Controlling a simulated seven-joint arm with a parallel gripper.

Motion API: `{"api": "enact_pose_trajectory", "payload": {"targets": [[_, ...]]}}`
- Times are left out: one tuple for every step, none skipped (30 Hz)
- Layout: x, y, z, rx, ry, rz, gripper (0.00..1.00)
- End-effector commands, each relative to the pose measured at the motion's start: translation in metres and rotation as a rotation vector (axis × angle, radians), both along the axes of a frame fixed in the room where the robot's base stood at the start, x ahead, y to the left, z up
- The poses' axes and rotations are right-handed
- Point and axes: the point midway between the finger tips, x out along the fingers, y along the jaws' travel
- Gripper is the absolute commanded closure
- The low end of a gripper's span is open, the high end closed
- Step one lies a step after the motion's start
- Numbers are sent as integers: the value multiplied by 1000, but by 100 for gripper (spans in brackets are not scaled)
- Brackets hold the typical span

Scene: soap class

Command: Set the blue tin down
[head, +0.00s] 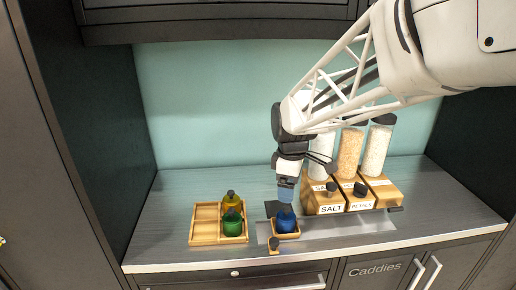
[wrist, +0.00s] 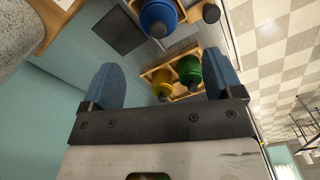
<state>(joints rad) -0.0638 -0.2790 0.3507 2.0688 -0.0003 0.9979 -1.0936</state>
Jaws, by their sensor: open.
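The blue tin (head: 286,223) stands in a small square wooden tray (head: 288,236) on the counter. In the wrist view the blue tin (wrist: 158,16) shows at the top, beyond the fingertips and not between them. My gripper (head: 286,197) points down just above the tin in the head view. Its two blue fingers stand wide apart and empty in the wrist view (wrist: 164,74). The head view does not clearly show whether a finger touches the tin, and the arm hides part of the area behind it.
A divided wooden caddy (head: 206,228) to the left holds a green tin (head: 232,224) and a yellow tin (head: 231,200). To the right are wooden dispensers (head: 331,203) with tall clear containers (head: 375,150). A small wooden piece (head: 273,250) lies in front of the tray. The counter's left end is clear.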

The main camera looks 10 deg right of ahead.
Motion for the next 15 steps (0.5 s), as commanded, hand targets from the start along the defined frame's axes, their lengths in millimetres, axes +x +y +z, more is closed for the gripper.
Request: {"api": "enact_pose_trajectory", "payload": {"targets": [[-4,-1,2,0,-4,-16,15],[-7,-2,4,0,-8,-30,15],[-12,-3,6,1,-12,-53,15],[-16,-4,8,2,-17,-74,15],[-21,-5,10,1,-22,-97,15],[-29,-7,13,3,-29,-133,15],[-35,-8,15,4,-35,-163,15],[-42,-9,18,5,-42,-196,15],[-52,-11,21,8,-51,-244,15],[-60,-13,24,10,-60,-283,15],[-68,-14,26,12,-66,-323,15],[-80,-16,29,16,-78,-378,15],[-89,-18,31,20,-85,-422,15],[-97,-20,32,24,-94,-465,15],[-109,-22,35,30,-105,-524,15]]}}
